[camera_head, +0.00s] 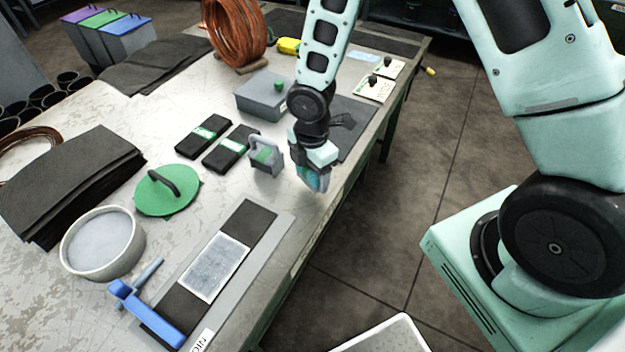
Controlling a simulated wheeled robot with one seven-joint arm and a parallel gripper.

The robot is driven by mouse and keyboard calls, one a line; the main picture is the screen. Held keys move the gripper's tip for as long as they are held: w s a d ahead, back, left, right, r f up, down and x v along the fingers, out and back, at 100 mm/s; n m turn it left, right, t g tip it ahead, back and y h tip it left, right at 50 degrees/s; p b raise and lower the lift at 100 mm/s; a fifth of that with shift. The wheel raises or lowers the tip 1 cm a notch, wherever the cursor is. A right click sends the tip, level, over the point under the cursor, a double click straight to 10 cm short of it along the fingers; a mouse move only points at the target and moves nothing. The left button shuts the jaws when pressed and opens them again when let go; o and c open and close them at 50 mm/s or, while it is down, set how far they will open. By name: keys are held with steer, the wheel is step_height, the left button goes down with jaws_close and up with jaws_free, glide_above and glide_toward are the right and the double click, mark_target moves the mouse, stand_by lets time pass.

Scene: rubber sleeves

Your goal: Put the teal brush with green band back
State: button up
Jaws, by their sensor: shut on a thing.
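My gripper (313,168) points down above the right edge of the workbench, and it is shut on the teal brush (315,181). Only the brush's lower part shows below the fingers; its handle is hidden, and I cannot make out the green band. I cannot tell how far the brush is above the bench top. A grey block with a handle and a green label (266,155) stands just left of my gripper. A dark grey mat (352,143) lies behind my gripper, partly covered by the arm.
A grey box with a green knob (262,97) stands behind. Two black packs with green labels (203,136) lie left. A round green lid (168,193), a white tub (103,243) and a blue clamp (145,312) are at the front left. The bench (310,222) has a bare right edge.

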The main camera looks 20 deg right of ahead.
mark_target(311, 182)
steer(key=shift+f, duration=1.65)
steer(key=shift+f, duration=0.2)
steer(key=o, duration=1.1)
steer(key=shift+r, duration=0.1)
